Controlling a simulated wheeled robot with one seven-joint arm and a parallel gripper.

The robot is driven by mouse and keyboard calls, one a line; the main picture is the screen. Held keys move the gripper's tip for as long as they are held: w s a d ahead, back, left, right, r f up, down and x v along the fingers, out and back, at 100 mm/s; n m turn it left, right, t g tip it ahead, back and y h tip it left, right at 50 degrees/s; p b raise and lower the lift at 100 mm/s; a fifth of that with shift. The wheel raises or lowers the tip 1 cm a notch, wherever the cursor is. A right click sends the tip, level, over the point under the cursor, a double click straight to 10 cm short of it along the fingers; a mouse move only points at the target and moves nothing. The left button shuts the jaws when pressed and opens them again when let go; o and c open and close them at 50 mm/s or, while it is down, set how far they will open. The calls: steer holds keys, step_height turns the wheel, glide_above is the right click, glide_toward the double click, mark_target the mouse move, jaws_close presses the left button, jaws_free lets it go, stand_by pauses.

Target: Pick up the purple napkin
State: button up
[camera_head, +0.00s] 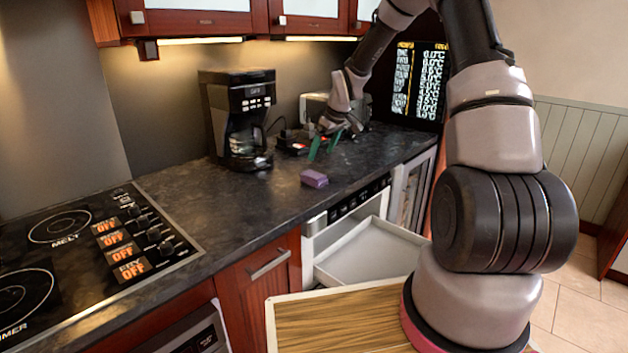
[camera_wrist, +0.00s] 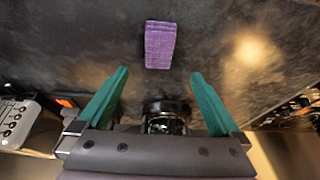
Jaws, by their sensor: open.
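The purple napkin (camera_head: 314,178) is a small folded block lying on the dark countertop near its front edge, right of the coffee maker. In the wrist view the napkin (camera_wrist: 160,45) lies beyond the fingertips, roughly centred between them and clear of both. My gripper (camera_head: 325,148) is open and empty, with two green fingers, above the counter and a little behind the napkin. It also shows in the wrist view (camera_wrist: 160,82). Nothing hides the napkin in either view.
A black coffee maker (camera_head: 239,118) stands left of my gripper, and a toaster (camera_head: 313,106) is behind it. An open white drawer (camera_head: 370,254) juts out below the counter. A cooktop (camera_head: 80,250) is at the left. The counter (camera_head: 215,200) around the napkin is clear.

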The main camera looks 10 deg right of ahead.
glide_above(315, 174)
steer(key=s, duration=0.2)
steer(key=f, duration=0.4)
steer(key=shift+d+f, duration=0.3)
steer(key=shift+d, duration=0.05)
steer(key=shift+d+x, duration=0.2)
steer(key=shift+x, duration=2.75)
steer(key=shift+f, duration=0.2)
steer(key=c, duration=1.5)
step_height(315, 174, up, 10)
